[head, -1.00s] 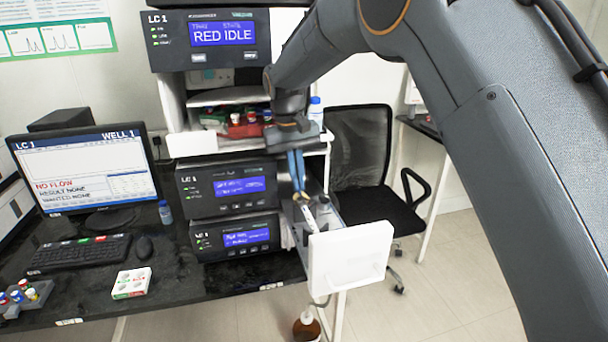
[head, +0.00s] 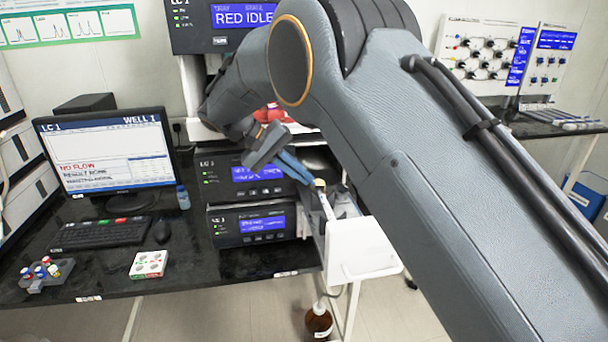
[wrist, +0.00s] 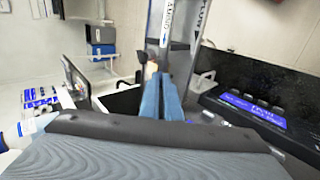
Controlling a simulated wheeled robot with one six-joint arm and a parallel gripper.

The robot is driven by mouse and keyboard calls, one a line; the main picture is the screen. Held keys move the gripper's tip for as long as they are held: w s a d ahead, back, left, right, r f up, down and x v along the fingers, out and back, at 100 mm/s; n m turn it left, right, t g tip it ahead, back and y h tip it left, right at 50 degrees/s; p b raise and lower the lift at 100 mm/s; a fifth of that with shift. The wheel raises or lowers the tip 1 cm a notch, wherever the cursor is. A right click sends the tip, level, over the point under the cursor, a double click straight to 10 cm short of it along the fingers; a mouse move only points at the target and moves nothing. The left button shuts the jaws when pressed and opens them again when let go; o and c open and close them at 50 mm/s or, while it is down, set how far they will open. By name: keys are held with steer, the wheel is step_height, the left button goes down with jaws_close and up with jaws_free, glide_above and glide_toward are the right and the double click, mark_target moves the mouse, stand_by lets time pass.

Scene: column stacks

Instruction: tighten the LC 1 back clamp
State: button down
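The LC 1 pull-out tray (head: 362,248) with its white front panel sticks out at the right of the LC 1 modules. A thin white column (head: 327,206) lies along it, with a small cream fitting (head: 320,184) at its back end that may be the back clamp. My gripper (head: 309,180) reaches down to the right, its blue fingertips at this fitting. In the wrist view the blue fingers (wrist: 165,80) lie close together, a small tan piece (wrist: 152,67) just left of their tips. Whether they pinch anything is unclear. My arm hides part of the modules.
The lower LC 1 module (head: 248,224) stands left of the tray. A monitor (head: 105,150), keyboard (head: 100,233), small white box (head: 149,264) and vial rack (head: 45,272) are on the black bench. A brown bottle (head: 318,322) stands below the tray.

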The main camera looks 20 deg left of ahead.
steer(key=shift+f, duration=0.1)
stand_by(0.4)
steer(key=c, duration=2)
jaws_free()
steer(key=b+v, duration=0.2)
steer(key=v, duration=0.5)
steer(key=shift+a+r+b, duration=0.2)
steer(key=shift+a+b, duration=0.05)
steer(key=shift+b, duration=0.05)
steer(key=shift+s, duration=0.15)
